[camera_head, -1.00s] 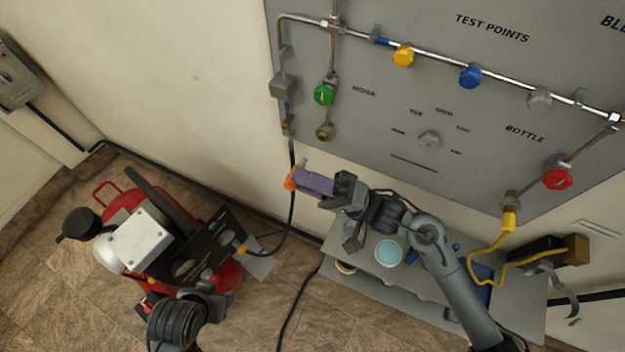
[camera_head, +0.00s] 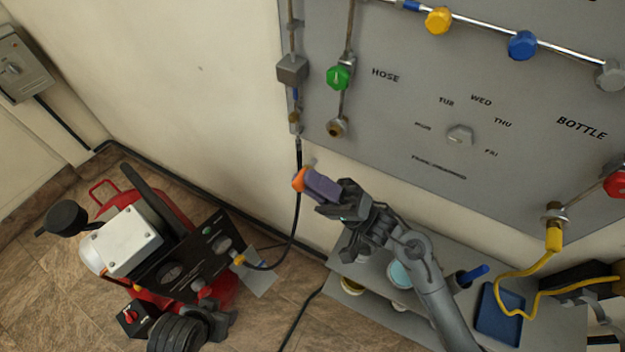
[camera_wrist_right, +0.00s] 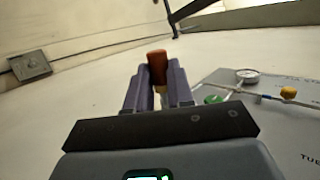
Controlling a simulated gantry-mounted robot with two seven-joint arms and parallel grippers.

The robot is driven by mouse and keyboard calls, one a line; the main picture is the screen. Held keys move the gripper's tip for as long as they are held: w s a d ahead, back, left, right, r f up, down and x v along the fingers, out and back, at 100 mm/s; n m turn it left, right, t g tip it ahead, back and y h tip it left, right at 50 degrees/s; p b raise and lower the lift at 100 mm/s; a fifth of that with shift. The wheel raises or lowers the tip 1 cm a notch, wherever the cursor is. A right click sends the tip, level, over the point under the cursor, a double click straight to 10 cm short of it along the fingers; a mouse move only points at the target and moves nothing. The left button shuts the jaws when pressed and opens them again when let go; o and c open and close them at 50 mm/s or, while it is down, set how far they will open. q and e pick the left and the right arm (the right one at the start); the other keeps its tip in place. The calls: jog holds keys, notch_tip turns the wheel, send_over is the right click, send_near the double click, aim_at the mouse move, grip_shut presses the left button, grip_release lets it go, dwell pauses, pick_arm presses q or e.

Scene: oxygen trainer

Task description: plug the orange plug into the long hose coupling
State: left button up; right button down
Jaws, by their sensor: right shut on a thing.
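The orange plug (camera_head: 299,179) is held at the tip of my right gripper (camera_head: 318,184), whose purple fingers are shut on it. The plug also shows in the right wrist view (camera_wrist_right: 157,66), sticking out beyond the fingers. In the head view the gripper is in front of the wall, just below the panel's lower left corner. A brass, open-ended coupling (camera_head: 337,127) is on the panel under the green knob, near the word HOSE. The plug appears below and left of it, apart from it. I cannot tell whether this is the long hose coupling. My left gripper is not in view.
A black hose (camera_head: 297,215) hangs from a panel fitting, close to the plug, and runs to the red machine (camera_head: 190,290). A grey trolley (camera_head: 350,292) with pots and a blue tray (camera_head: 499,312) stands below. A yellow hose (camera_head: 500,275) hangs at the right.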

aim_at(316, 162)
jog(key=shift+w+d, duration=0.3)
jog(key=shift+w, duration=0.3)
jog(key=shift+w+d, duration=0.3)
jog(key=shift+w, duration=0.3)
jog(key=shift+w+d, duration=0.3)
jog(key=shift+w, duration=0.3)
jog(key=shift+w+d, duration=0.25)
jog(key=shift+w, duration=0.2)
jog(key=shift+w+d, duration=0.2)
jog(key=shift+w, duration=0.25)
jog(key=shift+p, duration=0.3)
